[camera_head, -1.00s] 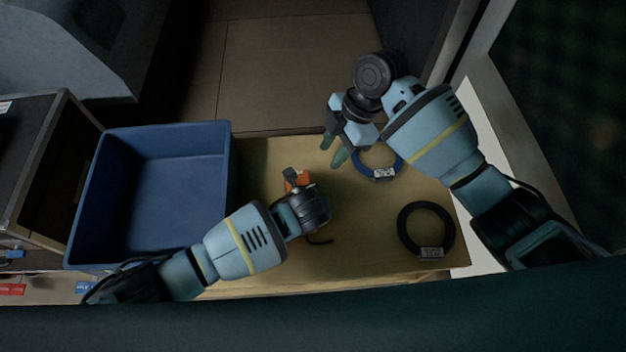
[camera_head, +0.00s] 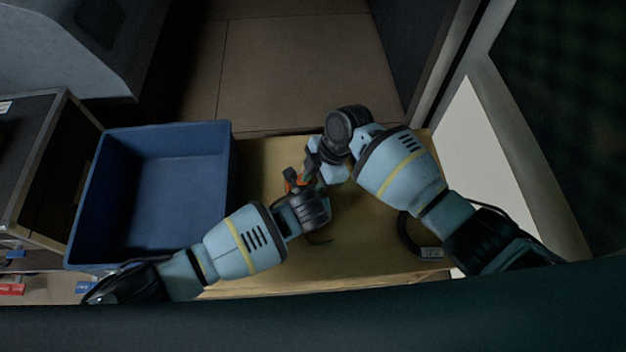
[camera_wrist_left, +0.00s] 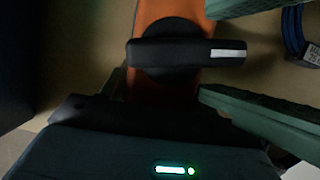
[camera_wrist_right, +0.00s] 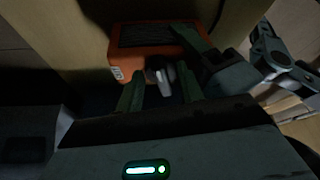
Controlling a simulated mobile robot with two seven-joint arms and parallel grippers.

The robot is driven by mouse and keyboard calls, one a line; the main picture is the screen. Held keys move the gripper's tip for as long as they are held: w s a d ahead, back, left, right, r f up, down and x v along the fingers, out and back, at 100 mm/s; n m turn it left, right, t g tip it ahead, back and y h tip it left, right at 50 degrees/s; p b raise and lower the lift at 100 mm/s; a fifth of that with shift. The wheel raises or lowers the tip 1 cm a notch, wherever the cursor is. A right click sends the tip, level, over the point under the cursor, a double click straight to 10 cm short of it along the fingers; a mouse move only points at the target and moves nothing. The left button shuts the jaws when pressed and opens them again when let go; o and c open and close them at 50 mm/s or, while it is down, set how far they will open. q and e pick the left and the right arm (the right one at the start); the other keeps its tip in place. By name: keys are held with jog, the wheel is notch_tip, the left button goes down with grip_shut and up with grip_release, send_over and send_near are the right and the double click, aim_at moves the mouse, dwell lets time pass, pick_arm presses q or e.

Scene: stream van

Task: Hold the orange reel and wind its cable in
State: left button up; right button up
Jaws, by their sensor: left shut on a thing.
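The orange reel (camera_head: 290,182) is mostly hidden by my grippers in the head view. Its orange body (camera_wrist_right: 145,63) shows in the right wrist view. A black crank with a white stripe (camera_wrist_left: 190,52) lies across it in the left wrist view. My left gripper (camera_head: 297,192) is shut on the reel. My right gripper (camera_head: 314,178) is beside it; in the right wrist view its green fingers (camera_wrist_right: 160,92) stand apart on either side of the crank's end, with gaps visible.
A labelled black cable coil (camera_head: 404,238) lies at the right, partly under my right arm. A blue coil (camera_wrist_left: 293,30) shows in the left wrist view. The front of the table is mostly clear.

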jog(key=shift+f, duration=0.1)
grip_shut()
jog(key=shift+s+m+t, duration=0.25)
jog(key=shift+m+t, duration=0.05)
jog(key=shift+m, duration=0.5)
jog(key=shift+s+m+t, duration=0.2)
jog(key=shift+m+t, duration=0.1)
jog(key=shift+m, duration=0.5)
grip_release()
jog(key=shift+n, duration=0.3)
